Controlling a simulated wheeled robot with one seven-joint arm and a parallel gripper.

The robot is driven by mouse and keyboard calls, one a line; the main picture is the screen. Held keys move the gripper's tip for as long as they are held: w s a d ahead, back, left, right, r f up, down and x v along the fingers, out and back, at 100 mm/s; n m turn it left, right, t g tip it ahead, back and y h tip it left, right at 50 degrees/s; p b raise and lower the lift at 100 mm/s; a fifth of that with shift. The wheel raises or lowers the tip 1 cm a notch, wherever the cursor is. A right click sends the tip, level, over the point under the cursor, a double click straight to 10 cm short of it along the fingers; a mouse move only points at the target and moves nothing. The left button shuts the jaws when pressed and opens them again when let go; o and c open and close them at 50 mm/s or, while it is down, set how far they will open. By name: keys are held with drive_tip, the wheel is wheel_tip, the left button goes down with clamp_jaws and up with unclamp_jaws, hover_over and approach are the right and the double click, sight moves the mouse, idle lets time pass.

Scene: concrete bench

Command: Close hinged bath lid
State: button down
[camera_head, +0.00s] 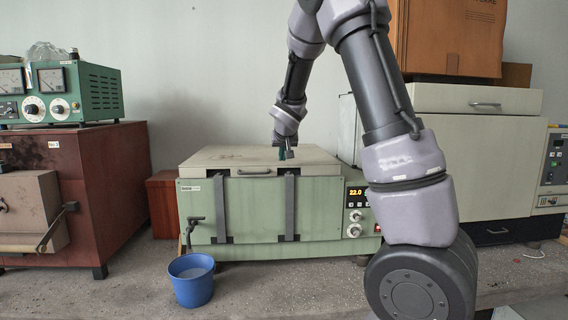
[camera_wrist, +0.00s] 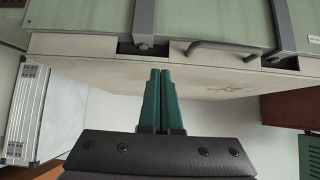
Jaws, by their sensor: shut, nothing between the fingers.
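The green bath (camera_head: 262,210) stands on the bench with its cream lid (camera_head: 225,158) lying flat across its top. The lid's front handle (camera_head: 254,172) sits between two dark straps. Dark notches show beside the straps, and I see no wide gap along the front edge. My gripper (camera_head: 286,155) is above the lid's right part, fingers pointing down. In the wrist view, the green fingers of my gripper (camera_wrist: 160,72) are together and empty, over the lid's pale top (camera_wrist: 105,68). The handle (camera_wrist: 215,47) is beyond them. I cannot tell whether the fingertips touch the lid.
A blue bucket (camera_head: 191,282) stands in front of the bath's left side, below a tap (camera_head: 191,228). A red-brown cabinet (camera_head: 105,175) is at the left. A cream unit (camera_head: 490,150) with a cardboard box (camera_head: 450,38) on top is at the right.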

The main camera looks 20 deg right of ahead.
drive_tip(key=s+d+r+m+g+y, duration=0.1)
drive_tip(key=s+d+r+m, duration=0.1)
drive_tip(key=s, duration=0.8)
drive_tip(key=s+d+r+m+g+y, duration=0.1)
drive_tip(key=s+d+r, duration=0.1)
drive_tip(key=s, duration=0.8)
drive_tip(key=s+a+r, duration=0.2)
drive_tip(key=s+a, duration=0.1)
drive_tip(key=s, duration=0.6)
drive_tip(key=s+a+r+n+y, duration=0.1)
drive_tip(key=s+a+r, duration=0.1)
drive_tip(key=s, duration=0.7)
drive_tip(key=shift+a+r+y, duration=0.3)
drive_tip(key=shift+a+r, duration=0.1)
drive_tip(key=shift+r, duration=0.15)
